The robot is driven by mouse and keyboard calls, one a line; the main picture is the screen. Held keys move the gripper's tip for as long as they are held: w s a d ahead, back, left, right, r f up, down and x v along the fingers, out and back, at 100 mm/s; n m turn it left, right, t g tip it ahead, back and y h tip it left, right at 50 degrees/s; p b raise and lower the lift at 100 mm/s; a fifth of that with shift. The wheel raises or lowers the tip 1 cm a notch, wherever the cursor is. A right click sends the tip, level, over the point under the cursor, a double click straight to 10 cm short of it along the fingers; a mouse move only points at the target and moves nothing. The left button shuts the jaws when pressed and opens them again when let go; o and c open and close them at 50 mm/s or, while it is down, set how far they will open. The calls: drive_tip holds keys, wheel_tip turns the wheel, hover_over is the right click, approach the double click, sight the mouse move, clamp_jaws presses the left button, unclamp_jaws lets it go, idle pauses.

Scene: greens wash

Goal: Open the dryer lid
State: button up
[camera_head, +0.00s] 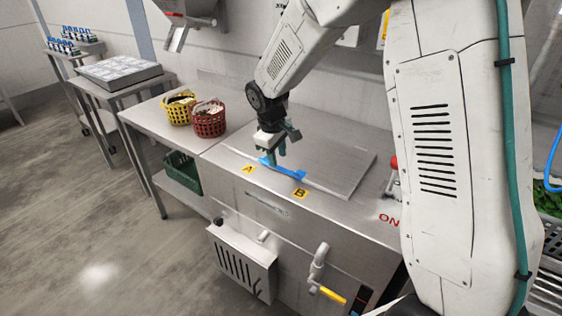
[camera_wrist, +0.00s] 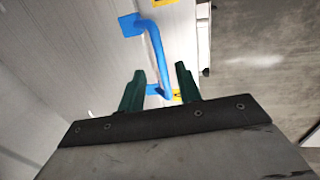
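The dryer lid (camera_head: 325,160) is a flat steel plate lying shut on top of the steel cabinet (camera_head: 310,238). A blue handle (camera_head: 290,173) is fixed along its front edge, between the yellow A and B labels. My gripper (camera_head: 268,157) is at the left end of the handle, pointing down. In the wrist view the blue handle (camera_wrist: 155,48) runs between the two green fingers of my gripper (camera_wrist: 160,80), with a gap showing on both sides. The fingers are apart. Contact with the handle cannot be told.
A yellow basket (camera_head: 178,110) and a red basket (camera_head: 208,122) stand on the steel table left of the cabinet. A yellow-tipped lever (camera_head: 330,294) sticks out of the cabinet front. A green crate (camera_head: 183,172) sits below the table. The floor at left is clear.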

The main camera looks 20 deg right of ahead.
sight(280, 167)
drive_tip(key=shift+w+d+f, duration=0.1)
drive_tip(key=shift+d+f, duration=0.05)
drive_tip(key=shift+f, duration=0.7)
drive_tip(key=shift+w+d+f, duration=0.1)
drive_tip(key=shift+f, duration=0.75)
drive_tip(key=shift+c, duration=0.3)
